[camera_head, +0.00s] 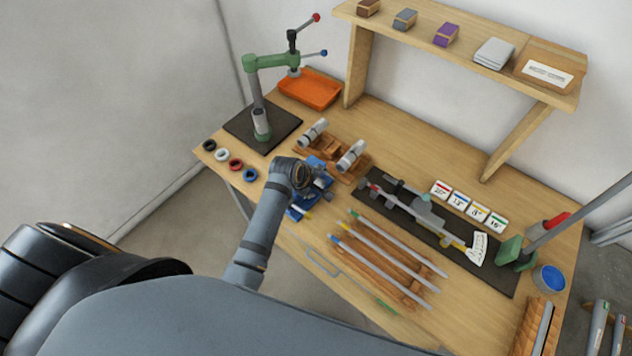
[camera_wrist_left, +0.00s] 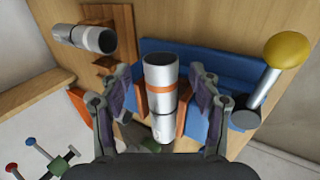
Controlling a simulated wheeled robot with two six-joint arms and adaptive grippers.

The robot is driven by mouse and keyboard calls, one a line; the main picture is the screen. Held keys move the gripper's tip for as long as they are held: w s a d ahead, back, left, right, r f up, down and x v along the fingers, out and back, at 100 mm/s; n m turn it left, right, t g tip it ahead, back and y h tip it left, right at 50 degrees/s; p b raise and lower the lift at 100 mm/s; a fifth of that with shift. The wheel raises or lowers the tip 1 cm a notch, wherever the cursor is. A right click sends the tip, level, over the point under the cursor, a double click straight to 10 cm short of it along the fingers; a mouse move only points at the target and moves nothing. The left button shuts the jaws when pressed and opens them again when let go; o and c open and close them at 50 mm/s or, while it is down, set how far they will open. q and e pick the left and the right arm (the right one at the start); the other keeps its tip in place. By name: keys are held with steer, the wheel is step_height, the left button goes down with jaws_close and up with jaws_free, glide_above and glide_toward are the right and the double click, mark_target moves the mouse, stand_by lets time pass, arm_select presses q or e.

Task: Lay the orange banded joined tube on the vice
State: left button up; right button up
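The orange banded joined tube (camera_wrist_left: 160,78) is silver with an orange band around its middle. In the left wrist view it lies between the orange jaw faces of the blue vice (camera_wrist_left: 222,75). My left gripper (camera_wrist_left: 160,96) is open, with a finger on each side of the tube and gaps between. In the head view my left gripper (camera_head: 312,181) is over the blue vice (camera_head: 298,213), and my arm hides the tube there. Whether the tube rests fully on the vice is hard to tell. My right gripper is not in view.
A wooden stand (camera_head: 331,148) with two silver tubes is just behind the vice; one tube (camera_wrist_left: 85,38) shows in the left wrist view. A yellow-knobbed handle (camera_wrist_left: 284,50) rises beside the vice. A green press (camera_head: 268,62) stands back left. Long rods (camera_head: 385,250) lie right.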

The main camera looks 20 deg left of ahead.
arm_select(q)
steer(key=shift+s+r, duration=0.15)
steer(key=shift+r, duration=0.05)
steer(key=v, duration=1.1)
steer(key=shift+r, duration=0.15)
steer(key=shift+s+a, duration=0.1)
steer(key=shift+s, duration=0.1)
